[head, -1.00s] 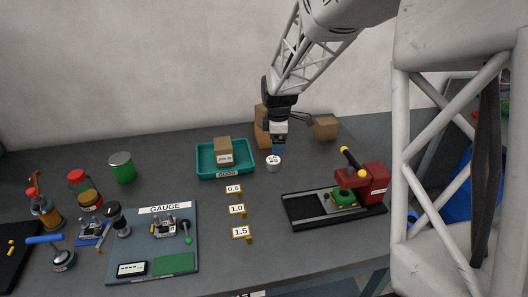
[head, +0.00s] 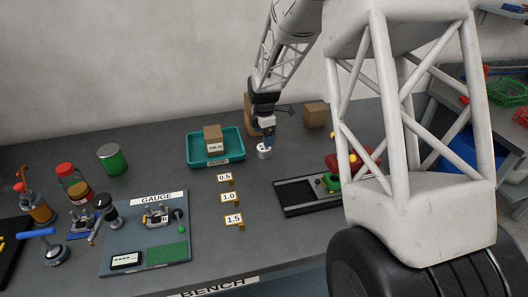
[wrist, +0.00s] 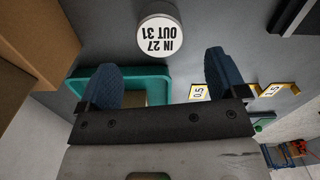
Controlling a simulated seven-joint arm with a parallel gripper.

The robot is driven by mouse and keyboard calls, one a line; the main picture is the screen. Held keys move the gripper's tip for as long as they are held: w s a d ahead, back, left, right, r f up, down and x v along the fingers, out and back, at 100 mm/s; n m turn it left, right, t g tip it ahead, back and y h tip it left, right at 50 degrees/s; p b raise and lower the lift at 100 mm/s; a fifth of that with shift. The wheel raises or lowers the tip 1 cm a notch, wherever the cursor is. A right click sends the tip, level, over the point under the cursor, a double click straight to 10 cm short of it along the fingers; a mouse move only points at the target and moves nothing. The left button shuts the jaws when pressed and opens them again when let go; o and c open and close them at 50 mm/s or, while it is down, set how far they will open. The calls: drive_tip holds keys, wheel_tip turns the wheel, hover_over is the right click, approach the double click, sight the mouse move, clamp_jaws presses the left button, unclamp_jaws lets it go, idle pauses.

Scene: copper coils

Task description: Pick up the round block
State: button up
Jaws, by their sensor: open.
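My gripper (head: 268,138) is just above the block in the head view. In the wrist view my gripper (wrist: 164,68) has its two blue fingers spread wide with nothing between them.
The teal tray (head: 230,161), marked GOOD, holds a cardboard box (head: 213,136). Cardboard boxes stand behind my gripper, one at the right (head: 316,114). Yellow number tags (head: 228,198) stand in front. A black-based red device (head: 295,198) is at right, partly hidden by my arm.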

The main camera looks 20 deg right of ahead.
sight(264, 149)
drive_tip(key=shift+f, duration=1.15)
drive_tip(key=shift+d+f, duration=0.15)
drive_tip(key=shift+f, duration=2.45)
drive_tip(key=c, duration=1.1)
drive_tip(key=shift+c, duration=0.2)
drive_tip(key=shift+r, duration=0.1)
